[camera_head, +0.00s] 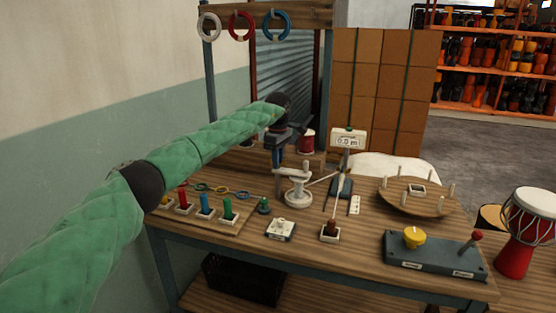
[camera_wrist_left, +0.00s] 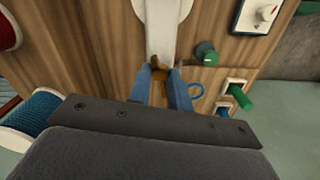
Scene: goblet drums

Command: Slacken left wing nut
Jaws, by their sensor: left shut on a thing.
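My left gripper (camera_head: 278,160) reaches over the back of the bench, pointing down. In the left wrist view its blue fingers (camera_wrist_left: 170,88) are closed around a small brass-coloured wing nut (camera_wrist_left: 158,68). The wing nut sits at the near end of a white part (camera_wrist_left: 160,25). In the head view the wing nut cannot be made out behind the gripper and the white stand (camera_head: 298,190). I see no second wing nut clearly. My right gripper is not in view.
A red spool (camera_head: 307,141) stands right of the gripper, and a blue spool (camera_wrist_left: 42,112) lies close by in the wrist view. A round wooden disc (camera_head: 412,207) with pegs, a yellow-knobbed box (camera_head: 435,258) and a red drum (camera_head: 514,255) are at right.

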